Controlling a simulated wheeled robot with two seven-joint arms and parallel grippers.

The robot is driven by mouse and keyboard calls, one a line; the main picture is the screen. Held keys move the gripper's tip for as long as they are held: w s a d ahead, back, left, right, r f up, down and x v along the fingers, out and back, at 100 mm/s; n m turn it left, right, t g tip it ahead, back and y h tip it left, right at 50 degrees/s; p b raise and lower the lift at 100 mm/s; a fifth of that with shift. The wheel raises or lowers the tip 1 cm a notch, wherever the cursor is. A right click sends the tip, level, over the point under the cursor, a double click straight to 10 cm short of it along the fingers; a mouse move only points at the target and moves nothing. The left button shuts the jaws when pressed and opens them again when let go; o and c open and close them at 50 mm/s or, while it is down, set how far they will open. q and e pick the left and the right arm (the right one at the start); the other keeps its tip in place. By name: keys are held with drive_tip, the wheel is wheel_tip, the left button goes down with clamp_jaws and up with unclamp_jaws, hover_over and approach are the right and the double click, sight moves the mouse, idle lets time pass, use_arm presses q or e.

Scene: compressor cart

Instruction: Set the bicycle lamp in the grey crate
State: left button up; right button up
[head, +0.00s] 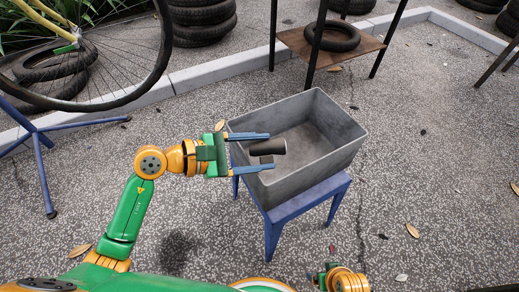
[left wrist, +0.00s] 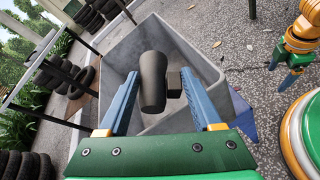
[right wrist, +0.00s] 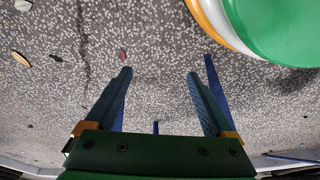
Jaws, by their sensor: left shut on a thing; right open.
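The bicycle lamp (head: 267,148) is a dark cylinder with a small block-like bracket. My left gripper (head: 268,154) is shut on it, one blue finger on each side. The lamp also shows between the fingers in the left wrist view (left wrist: 153,80). It is over the left part of the open grey crate (head: 345,152); its exact height above the floor is hard to tell. The crate also fills the middle of the left wrist view (left wrist: 205,66). My right gripper (right wrist: 160,88) is open and empty over the paving, low in the head view.
The crate stands on a blue stool (head: 310,195). A bicycle wheel (head: 150,82) on a blue stand is at left. A brown low table (head: 300,42) with a tyre (head: 333,36) stands behind. Speckled paving with leaves is clear at right.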

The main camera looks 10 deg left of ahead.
use_arm(q)
drive_tip(key=shift+f, duration=0.15)
use_arm(e)
drive_tip(key=shift+r, duration=0.15)
use_arm(q)
drive_tip(key=o, duration=1.4)
use_arm(e)
drive_tip(key=shift+w+r, duration=0.25)
drive_tip(key=shift+r, duration=0.05)
